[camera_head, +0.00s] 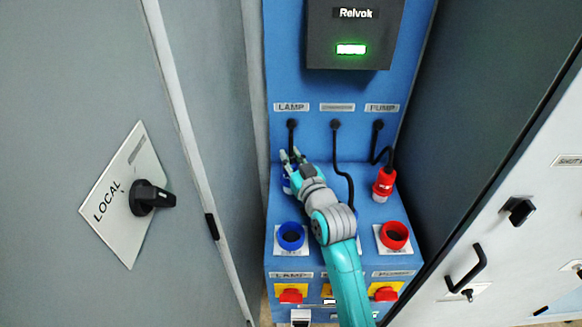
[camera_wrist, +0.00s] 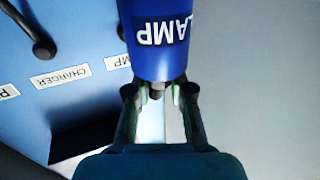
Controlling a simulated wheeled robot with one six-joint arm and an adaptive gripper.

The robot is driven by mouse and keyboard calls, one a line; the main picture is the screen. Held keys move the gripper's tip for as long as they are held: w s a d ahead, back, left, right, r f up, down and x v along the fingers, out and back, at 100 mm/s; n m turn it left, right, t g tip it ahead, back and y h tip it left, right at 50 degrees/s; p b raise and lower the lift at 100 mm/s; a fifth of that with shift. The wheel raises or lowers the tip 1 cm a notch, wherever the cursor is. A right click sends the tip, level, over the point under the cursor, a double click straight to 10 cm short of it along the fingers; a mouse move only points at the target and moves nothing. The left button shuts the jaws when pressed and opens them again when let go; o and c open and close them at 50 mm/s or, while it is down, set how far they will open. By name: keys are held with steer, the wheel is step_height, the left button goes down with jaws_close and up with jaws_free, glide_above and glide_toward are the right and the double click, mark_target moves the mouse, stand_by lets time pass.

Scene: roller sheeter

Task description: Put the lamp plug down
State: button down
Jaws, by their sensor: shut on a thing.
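The blue lamp plug, marked "LAMP" in white, fills the top middle of the wrist view (camera_wrist: 160,52). My gripper (camera_wrist: 160,92) has a finger on each side of the plug's lower end and is shut on it. In the head view my gripper (camera_head: 290,160) is at the upper left of the blue panel's ledge, below the LAMP label (camera_head: 291,107). There the plug is mostly hidden behind the fingers, with only a bit of blue (camera_head: 287,188) showing. Its black cable (camera_head: 291,132) comes from the panel just above.
A blue socket (camera_head: 291,236) and a red socket (camera_head: 394,235) face up on the lower slope. A red pump plug (camera_head: 383,185) stands on the ledge at right. A middle black cable (camera_head: 342,170) hangs down behind my arm. Grey cabinets flank both sides.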

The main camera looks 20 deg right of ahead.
steer(key=shift+f, duration=1.7)
steer(key=c, duration=1)
jaws_free()
steer(key=shift+c, duration=0.2)
steer(key=s, duration=1.2)
steer(key=shift+d, duration=0.45)
